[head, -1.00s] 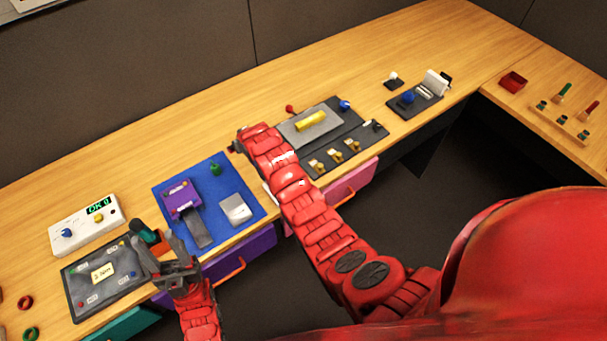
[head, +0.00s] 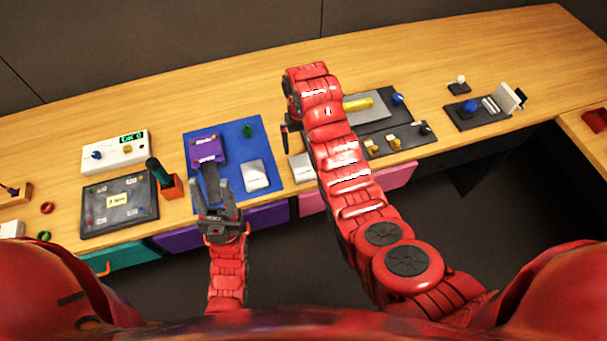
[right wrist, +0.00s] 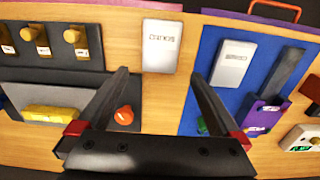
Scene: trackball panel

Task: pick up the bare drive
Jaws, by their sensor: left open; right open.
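Two flat pale drives are in view, and I cannot tell for sure which is the bare one. One drive (right wrist: 160,46) lies on bare wood beside the blue mat; in the head view this drive (head: 301,167) is partly hidden by my right arm. The other drive (head: 255,175) lies on the blue mat (head: 233,138), and also shows in the right wrist view (right wrist: 233,63). My right gripper (right wrist: 160,75) is open and empty, with the drive on the wood beyond its fingertips. My left gripper (head: 209,188) is open and empty at the mat's front edge.
On the mat are a purple device (head: 207,149) with a dark strip and a green knob (head: 248,130). A dark panel with a yellow block (right wrist: 52,113) and a red knob (right wrist: 124,115) flanks the drive on the wood. A white box (head: 114,151) stands left.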

